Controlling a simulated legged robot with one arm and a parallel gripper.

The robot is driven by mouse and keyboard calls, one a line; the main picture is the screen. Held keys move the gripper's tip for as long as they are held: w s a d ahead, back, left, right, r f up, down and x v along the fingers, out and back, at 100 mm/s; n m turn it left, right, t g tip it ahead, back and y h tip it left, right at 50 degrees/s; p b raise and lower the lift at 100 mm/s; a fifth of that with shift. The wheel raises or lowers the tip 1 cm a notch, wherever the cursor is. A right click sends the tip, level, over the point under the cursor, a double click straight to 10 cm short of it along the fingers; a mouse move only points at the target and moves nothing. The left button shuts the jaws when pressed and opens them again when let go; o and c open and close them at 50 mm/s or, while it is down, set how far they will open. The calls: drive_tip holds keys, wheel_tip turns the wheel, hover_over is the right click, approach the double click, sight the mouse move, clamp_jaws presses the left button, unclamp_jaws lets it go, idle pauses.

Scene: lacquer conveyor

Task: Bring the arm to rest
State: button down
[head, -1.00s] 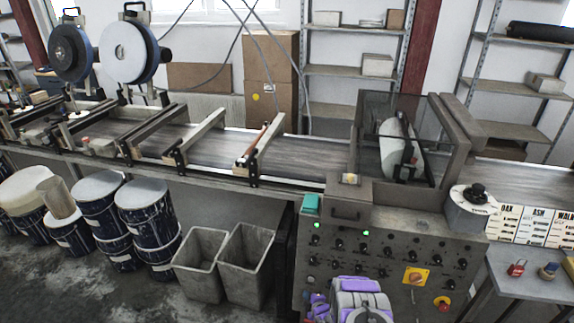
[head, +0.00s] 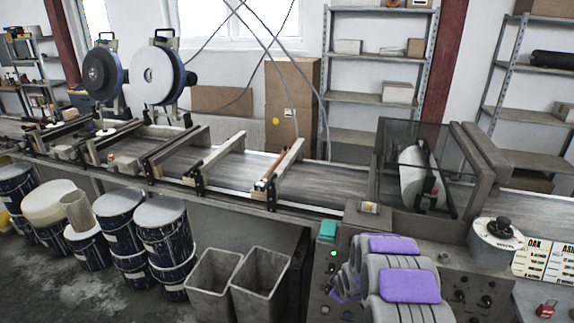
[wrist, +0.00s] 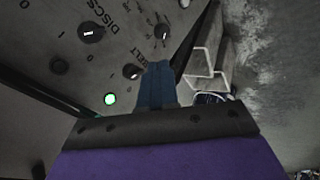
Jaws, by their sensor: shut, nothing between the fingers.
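My gripper (wrist: 156,82) shows in the wrist view as blue fingers closed together, with nothing between them. It hangs in front of the control panel (wrist: 100,55), whose knobs and lit green lamp are close to the fingers; I cannot tell the exact gap. In the head view my grey and purple arm (head: 402,285) is folded low in front of the panel (head: 465,285) and hides much of it. The fingertips cannot be made out clearly there.
Two grey bins (head: 258,285) stand left of the panel, with several dark blue drums (head: 165,240) further left. The conveyor (head: 235,172) runs behind. A guarded disc (head: 418,175) stands above the panel. A side table with a red padlock (head: 546,309) is at the lower right.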

drive_tip(key=s+r+m+g, duration=0.3)
drive_tip(key=s+r+m, duration=0.1)
drive_tip(key=s+r, duration=0.95)
drive_tip(key=s+a+r+m+g, duration=0.1)
drive_tip(key=s+r, duration=0.4)
drive_tip(key=s, duration=0.7)
drive_tip(key=s+a+r+m+g, duration=0.1)
drive_tip(key=s+r+m+g, duration=0.2)
drive_tip(key=s, duration=0.9)
drive_tip(key=s+a+r+m+g, duration=0.1)
drive_tip(key=s+r+m, duration=0.2)
drive_tip(key=s+r, duration=0.5)
drive_tip(key=s, duration=0.5)
drive_tip(key=shift+a+g, duration=0.35)
drive_tip(key=shift+g, duration=0.05)
drive_tip(key=shift+d, duration=0.1)
